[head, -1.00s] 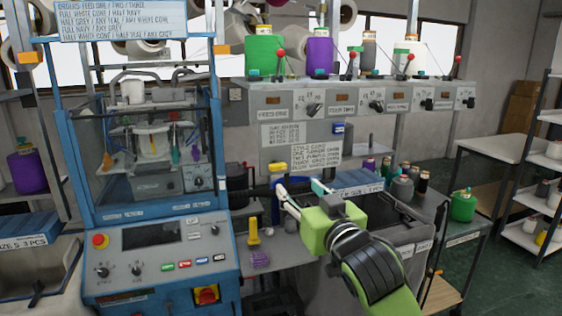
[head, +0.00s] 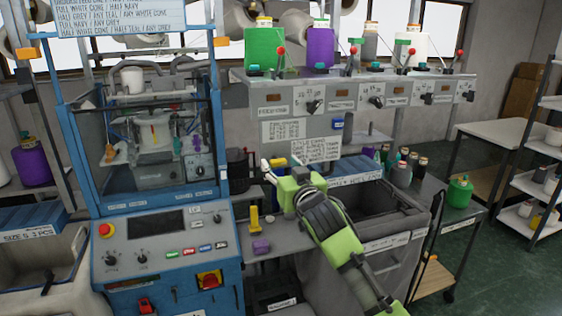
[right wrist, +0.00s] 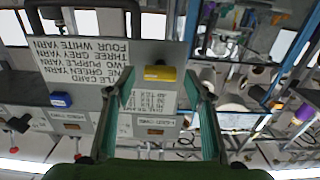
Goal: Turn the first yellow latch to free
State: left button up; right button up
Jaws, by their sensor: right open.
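Inside the blue machine, an orange-yellow piece (head: 109,154) shows at the left of the central cylinder (head: 153,133). It is too small to tell whether it is a latch or how it is turned. A bright yellow upright piece (head: 254,217) stands on the bench right of the machine. My right gripper (head: 279,164) is open above the bench, right of the machine and apart from it. In the right wrist view its fingers (right wrist: 165,92) are spread, with a yellow block (right wrist: 160,73) seen between them, apparently beyond them. My left gripper is out of view.
The machine's control panel (head: 155,226) faces forward. A purple block (head: 261,247) lies on the bench. A grey bin (head: 375,205) and several small cones stand to the right. The yarn-feed rail (head: 350,92) with its cones runs above, and a printed card (head: 315,150) hangs below it.

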jog(key=shift+w, duration=0.1)
jog(key=c, duration=1.1)
jog(key=shift+c, duration=0.2)
jog(key=shift+n, duration=0.3)
jog(key=n, duration=0.3)
jog(key=shift+a+n, duration=0.1)
jog(key=shift+n, duration=0.3)
jog(key=n, duration=0.4)
jog(key=shift+n, duration=0.3)
jog(key=n, duration=0.4)
jog(key=shift+a+f, duration=0.1)
jog(key=shift+f, duration=0.05)
jog(key=shift+f+n, duration=0.1)
jog(key=shift+n, duration=2.3)
